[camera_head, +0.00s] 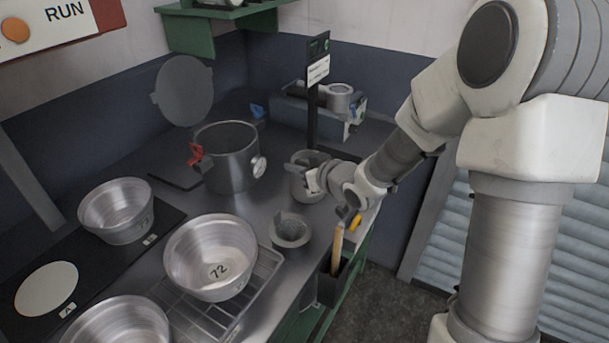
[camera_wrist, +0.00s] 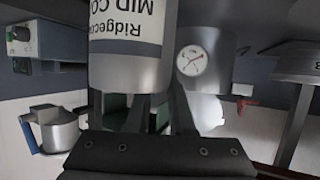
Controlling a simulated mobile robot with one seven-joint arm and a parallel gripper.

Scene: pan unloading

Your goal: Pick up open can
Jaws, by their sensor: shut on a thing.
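The open can (camera_head: 303,183) is a grey metal cylinder with an open top, near the counter's right edge in the head view. In the wrist view, the can (camera_wrist: 128,68) shows close up, with a pale label whose printing appears upside down. My gripper (camera_head: 318,180) is at the can's right side in the head view, shut on it. In the wrist view, my gripper (camera_wrist: 155,112) has its dark fingers at the can. The exact finger contact is partly hidden. I cannot tell whether the can's base touches the counter.
A pot (camera_head: 228,172) with a dial and red clip stands left of the can. A small grey cup (camera_head: 290,231) is in front. A sign post (camera_head: 313,115) and a machine (camera_head: 342,100) are behind.

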